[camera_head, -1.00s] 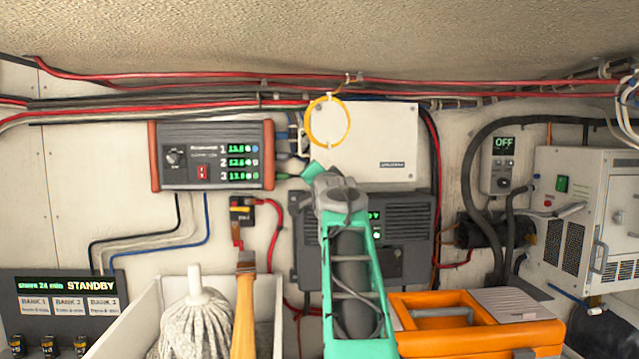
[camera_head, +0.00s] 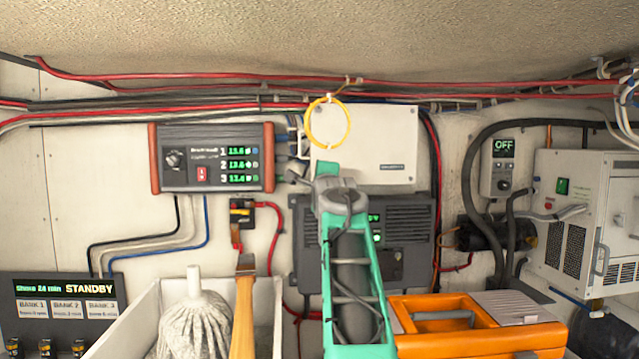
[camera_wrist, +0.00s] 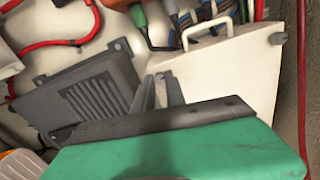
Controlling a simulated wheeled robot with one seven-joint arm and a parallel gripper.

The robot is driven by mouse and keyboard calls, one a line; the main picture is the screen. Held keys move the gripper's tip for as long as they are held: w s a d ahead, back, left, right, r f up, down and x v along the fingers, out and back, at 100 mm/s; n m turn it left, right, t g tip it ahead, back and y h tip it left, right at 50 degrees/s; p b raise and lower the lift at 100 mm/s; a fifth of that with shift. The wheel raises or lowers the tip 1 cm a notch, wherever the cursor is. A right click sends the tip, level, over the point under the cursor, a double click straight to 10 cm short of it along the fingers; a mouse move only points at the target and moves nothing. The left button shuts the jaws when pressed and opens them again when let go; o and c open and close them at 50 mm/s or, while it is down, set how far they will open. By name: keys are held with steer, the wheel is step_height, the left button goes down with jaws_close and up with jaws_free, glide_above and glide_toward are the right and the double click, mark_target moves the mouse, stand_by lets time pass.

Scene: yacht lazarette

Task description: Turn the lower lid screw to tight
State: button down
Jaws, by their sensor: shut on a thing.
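The white box (camera_head: 378,150) with the lid is on the back wall, above a dark ribbed unit. My gripper (camera_wrist: 163,84) is at the box's lower-left corner, with its two grey fingers close together. It is shut on what appears to be the lower lid screw, which the fingers hide. The other lid screw (camera_wrist: 278,38) shows as a small grey knob at the lid's far corner in the wrist view. In the head view my own wrist covers the fingertips and that corner of the box.
The dark ribbed unit (camera_head: 408,232) sits just below the box. A yellow ring (camera_head: 327,122) hangs in front of the box's left part. Cables (camera_head: 292,135) run along its left side. An orange toolbox (camera_head: 480,330) and a white bin with a mop (camera_head: 195,320) stand below.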

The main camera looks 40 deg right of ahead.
steer(key=shift+m, duration=0.7)
steer(key=c, duration=1.4)
jaws_free()
steer(key=shift+o, duration=0.2)
steer(key=b+v, duration=0.3)
steer(key=v, duration=0.5)
steer(key=shift+b, duration=0.4)
steer(key=shift+w, duration=0.1)
